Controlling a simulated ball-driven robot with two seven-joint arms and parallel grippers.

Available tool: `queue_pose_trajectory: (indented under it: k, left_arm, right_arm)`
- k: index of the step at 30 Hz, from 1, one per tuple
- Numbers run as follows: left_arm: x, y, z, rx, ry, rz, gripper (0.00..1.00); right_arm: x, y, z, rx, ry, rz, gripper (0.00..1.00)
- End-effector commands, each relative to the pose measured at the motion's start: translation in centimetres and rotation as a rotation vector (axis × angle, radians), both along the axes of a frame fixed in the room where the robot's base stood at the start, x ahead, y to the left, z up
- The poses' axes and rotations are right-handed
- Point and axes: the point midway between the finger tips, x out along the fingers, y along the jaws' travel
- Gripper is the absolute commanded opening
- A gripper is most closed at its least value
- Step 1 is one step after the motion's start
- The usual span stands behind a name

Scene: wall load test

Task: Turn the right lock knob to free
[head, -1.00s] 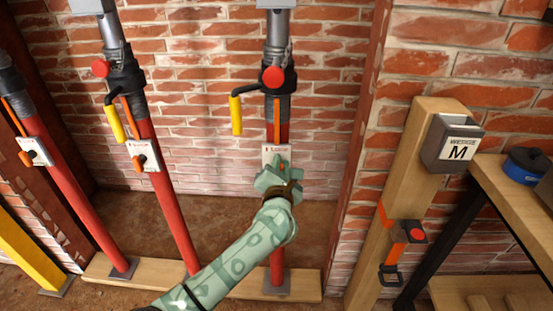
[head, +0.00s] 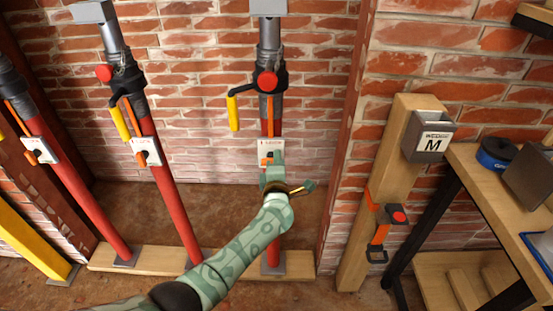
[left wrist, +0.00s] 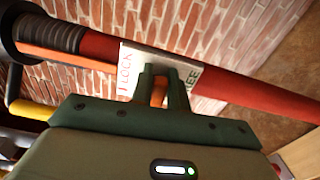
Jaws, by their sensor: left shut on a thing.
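The right prop is a red post (head: 268,127) with a white lock plate (head: 271,145) on it. The orange right lock knob (head: 266,161) shows at the plate's lower edge, beside my left gripper (head: 273,168). In the left wrist view the knob (left wrist: 158,93) sits between the two dark green fingers of my left gripper (left wrist: 161,88), which is shut on it. The plate (left wrist: 180,62) there reads LOCK on the left and a partly covered word ending in "EE" on the right. The fingers hide part of the knob, so its exact pointing is unclear. My right gripper is not in view.
Two more red props with plates (head: 145,152) (head: 40,150) stand to the left. A yellow-handled lever (head: 233,113) sticks out above the right plate. A wooden post with a grey box marked M (head: 430,138) and a workbench (head: 480,175) stand right.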

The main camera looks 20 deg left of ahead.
Motion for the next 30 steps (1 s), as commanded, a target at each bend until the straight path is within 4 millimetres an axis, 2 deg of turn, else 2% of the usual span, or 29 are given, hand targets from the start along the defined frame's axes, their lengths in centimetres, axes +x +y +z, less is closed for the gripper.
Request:
queue_pose_trajectory:
  k: [9, 21, 22, 24, 30]
  left_arm:
    - [-0.08, -0.12, -0.37, 0.069, 0.024, -0.002, 0.00]
    - [-0.10, -0.13, -0.46, 0.077, 0.027, -0.002, 0.00]
    - [-0.10, -0.13, -0.46, 0.077, 0.027, -0.003, 0.19]
    - [-0.09, -0.11, -0.47, 0.077, 0.027, -0.002, 0.38]
    - [-0.05, -0.05, -0.32, 0.075, 0.025, -0.001, 0.38]
  right_arm:
    - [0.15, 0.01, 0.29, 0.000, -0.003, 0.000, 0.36]
    - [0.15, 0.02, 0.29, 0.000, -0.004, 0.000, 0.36]
    - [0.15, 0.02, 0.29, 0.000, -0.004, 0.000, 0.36]
    - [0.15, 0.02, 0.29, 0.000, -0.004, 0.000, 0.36]
    - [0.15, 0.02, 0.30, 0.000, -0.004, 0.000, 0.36]
